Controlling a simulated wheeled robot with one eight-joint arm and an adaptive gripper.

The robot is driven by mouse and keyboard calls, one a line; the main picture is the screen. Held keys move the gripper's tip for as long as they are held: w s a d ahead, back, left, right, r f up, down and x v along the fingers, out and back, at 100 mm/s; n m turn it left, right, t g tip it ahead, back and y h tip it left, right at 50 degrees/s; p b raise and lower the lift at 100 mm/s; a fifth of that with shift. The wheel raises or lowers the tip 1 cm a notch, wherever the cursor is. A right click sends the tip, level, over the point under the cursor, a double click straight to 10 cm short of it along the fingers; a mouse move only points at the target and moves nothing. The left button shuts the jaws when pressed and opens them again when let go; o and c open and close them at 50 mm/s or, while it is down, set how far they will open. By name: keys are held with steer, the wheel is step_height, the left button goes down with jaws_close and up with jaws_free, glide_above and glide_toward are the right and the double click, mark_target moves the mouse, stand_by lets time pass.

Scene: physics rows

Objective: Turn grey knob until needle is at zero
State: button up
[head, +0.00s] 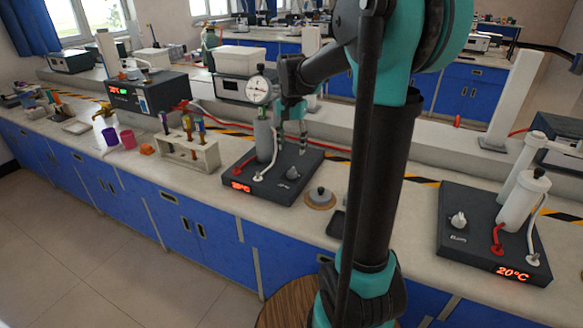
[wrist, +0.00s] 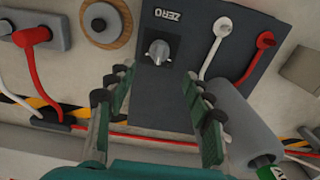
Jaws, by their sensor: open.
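The grey knob (head: 292,173) sits on a dark base plate (head: 265,190) with a red display and a grey cylinder (head: 264,140). In the wrist view the knob (wrist: 158,52) stands beside an upside-down ZERO label (wrist: 168,15). A round white dial (head: 258,90) stands above the cylinder; its needle is too small to read surely. My gripper (head: 291,148) is above the knob in the head view, fingers pointing down. In the wrist view my gripper (wrist: 158,80) has its fingers spread, with the knob beyond the gap between their tips, apart from both.
A red hose (wrist: 255,55) and a white hose (wrist: 215,50) rise from the plate beside the knob. A tube rack (head: 190,150) stands left. A wooden disc with a grey top (head: 320,198) lies right. Another dark unit with its own knob (head: 458,220) stands farther right.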

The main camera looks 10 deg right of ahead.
mark_target(292, 169)
step_height(292, 169, down, 9)
stand_by(0.3)
steer(key=c, duration=1.2)
